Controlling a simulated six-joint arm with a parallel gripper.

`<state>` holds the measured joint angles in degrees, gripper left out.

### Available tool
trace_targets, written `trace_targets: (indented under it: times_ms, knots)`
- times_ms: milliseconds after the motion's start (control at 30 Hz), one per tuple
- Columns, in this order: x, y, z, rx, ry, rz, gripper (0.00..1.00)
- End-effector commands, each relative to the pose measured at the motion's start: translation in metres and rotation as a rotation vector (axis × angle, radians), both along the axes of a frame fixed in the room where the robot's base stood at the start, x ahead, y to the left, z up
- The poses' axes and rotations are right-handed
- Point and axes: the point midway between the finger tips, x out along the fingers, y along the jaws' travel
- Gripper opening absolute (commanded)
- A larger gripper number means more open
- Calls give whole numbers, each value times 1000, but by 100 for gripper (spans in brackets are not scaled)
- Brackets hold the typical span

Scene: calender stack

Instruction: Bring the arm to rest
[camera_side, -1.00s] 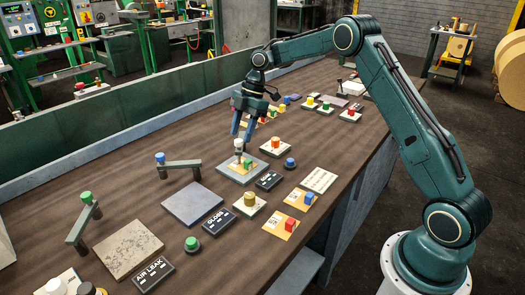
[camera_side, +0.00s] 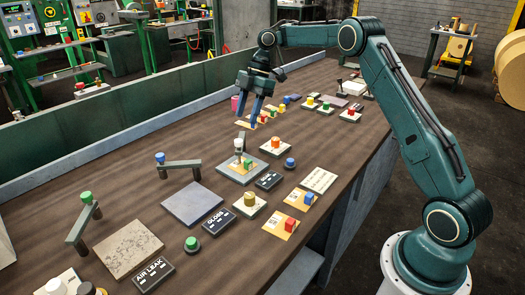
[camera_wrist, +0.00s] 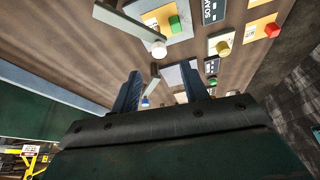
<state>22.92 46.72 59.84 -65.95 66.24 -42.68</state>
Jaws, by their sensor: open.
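My gripper (camera_side: 262,112) hangs above the brown wooden bench (camera_side: 140,178) with its two blue fingers apart and nothing between them. It is above and slightly behind a white-topped lever (camera_side: 239,145) that stands at a grey plate (camera_side: 231,179) carrying a tan card and a green block (camera_side: 247,165). In the wrist view the open fingers of my gripper (camera_wrist: 168,92) show against the bench, and a white knob (camera_wrist: 159,49) lies beyond them near a green block (camera_wrist: 175,24).
Several plates, cards and coloured pegs cover the bench, among them a grey-blue plate (camera_side: 192,204), an orange peg (camera_side: 275,142) and a yellow peg (camera_side: 250,200). Levers with a blue knob (camera_side: 160,157) and a green knob (camera_side: 86,198) stand to the left. A low green wall (camera_side: 70,148) runs behind.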

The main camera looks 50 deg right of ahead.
Motion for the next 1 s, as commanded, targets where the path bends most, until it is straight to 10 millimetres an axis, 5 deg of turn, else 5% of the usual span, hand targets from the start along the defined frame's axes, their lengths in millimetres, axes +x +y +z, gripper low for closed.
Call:
trace_targets:
  times_ms: [367, 667, 1000]
  knots:
    - [-3, 6, 10, -3, 0, -26, 45]
    - [-24, 34, 55, -16, 9, -180, 45]
    - [-71, 71, 107, -28, 14, -421, 45]
